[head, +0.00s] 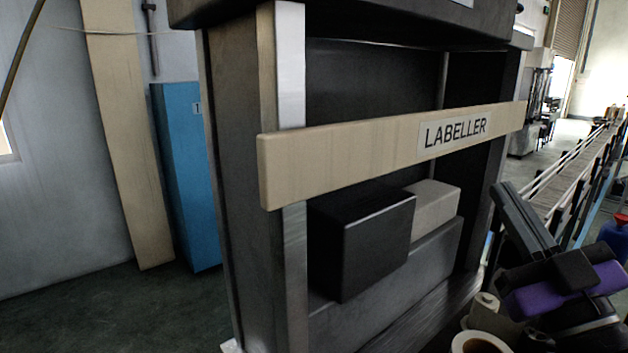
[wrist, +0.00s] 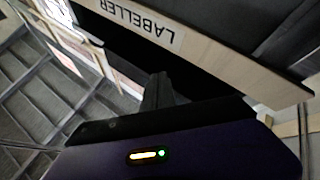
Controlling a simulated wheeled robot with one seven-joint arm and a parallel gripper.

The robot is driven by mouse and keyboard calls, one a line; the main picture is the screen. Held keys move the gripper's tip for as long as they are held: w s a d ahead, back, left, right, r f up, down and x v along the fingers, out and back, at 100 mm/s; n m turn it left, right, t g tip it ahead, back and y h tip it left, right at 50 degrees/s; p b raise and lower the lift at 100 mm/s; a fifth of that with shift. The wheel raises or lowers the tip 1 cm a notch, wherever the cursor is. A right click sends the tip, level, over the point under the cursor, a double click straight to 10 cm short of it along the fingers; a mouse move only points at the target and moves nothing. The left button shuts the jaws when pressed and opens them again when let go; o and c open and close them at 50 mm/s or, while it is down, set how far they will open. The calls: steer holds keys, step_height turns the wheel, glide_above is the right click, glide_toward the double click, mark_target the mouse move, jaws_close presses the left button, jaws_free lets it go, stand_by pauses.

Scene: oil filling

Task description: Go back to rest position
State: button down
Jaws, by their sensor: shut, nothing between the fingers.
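My gripper shows at the lower right of the head view, with its dark fingers (head: 508,198) pointing up and left, in front of the right side of the labeller machine. In the wrist view the dark fingers (wrist: 158,85) are together, with nothing held between them. They stand beyond my purple hand, near the wooden LABELLER board (wrist: 215,65). I cannot tell the exact gap between the fingers and the board.
A conveyor (head: 580,165) runs back at the right. A blue cabinet (head: 183,175) stands at the left. Some floor (head: 100,310) is clear at lower left.

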steer(key=s+d+f+m+g+h, duration=0.1)
steer(key=s+f+m+h, duration=0.55)
steer(key=f, duration=0.25)
steer(key=s+d+f+m+g+h, duration=0.1)
steer(key=s+f+m+g+h, duration=0.1)
steer(key=s+f+m+h, duration=0.45)
steer(key=s+a+f+n+g+y, duration=0.3)
steer(key=s+f+y, duration=0.1)
steer(key=s+f, duration=0.6)
steer(key=s+a+f+n+g+y, duration=0.3)
steer(key=s+f+y, duration=0.1)
steer(key=s+f, duration=0.6)
steer(key=s, duration=0.2)
steer(key=shift+s+a+n+y, duration=0.15)
steer(key=shift+s+n+y, duration=0.15)
steer(key=shift+s+y, duration=0.1)
